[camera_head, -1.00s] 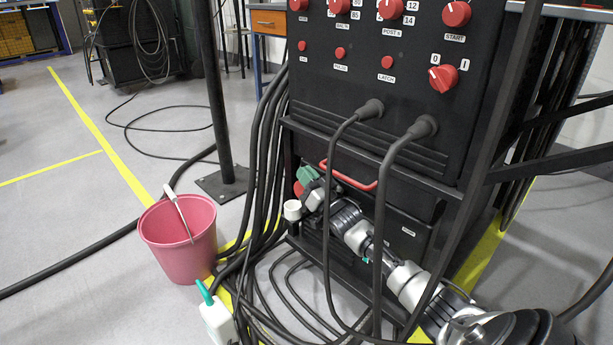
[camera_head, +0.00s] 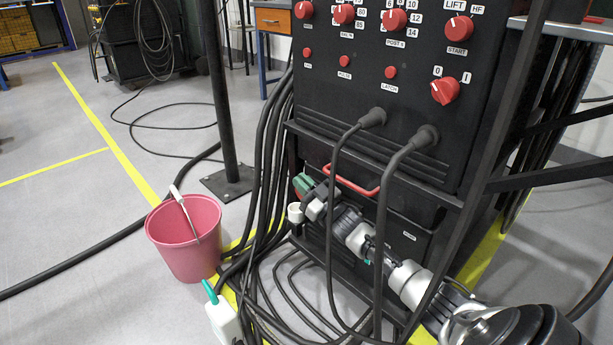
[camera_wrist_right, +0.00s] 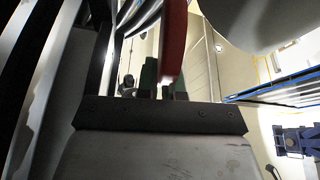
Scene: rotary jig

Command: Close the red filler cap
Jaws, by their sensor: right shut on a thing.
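The red filler cap (camera_head: 297,195) shows only as a small red patch at the lower left front of the black cabinet, mostly hidden behind the green part (camera_head: 303,182) and my gripper. A white round neck (camera_head: 295,212) sits just below it. My right gripper (camera_head: 306,203) reaches in from the lower right and is at the cap. In the right wrist view, the red cap (camera_wrist_right: 173,45) stands edge-on at the jaws (camera_wrist_right: 166,94), which are shut on it. A green part shows behind it. My left gripper is in neither view.
A red handle bar (camera_head: 350,181) is just above my right wrist. Thick black cables (camera_head: 383,240) hang in front of my right arm. A pink bucket (camera_head: 185,245) and a white bottle (camera_head: 224,318) stand on the floor at left. A black post (camera_head: 222,100) rises behind.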

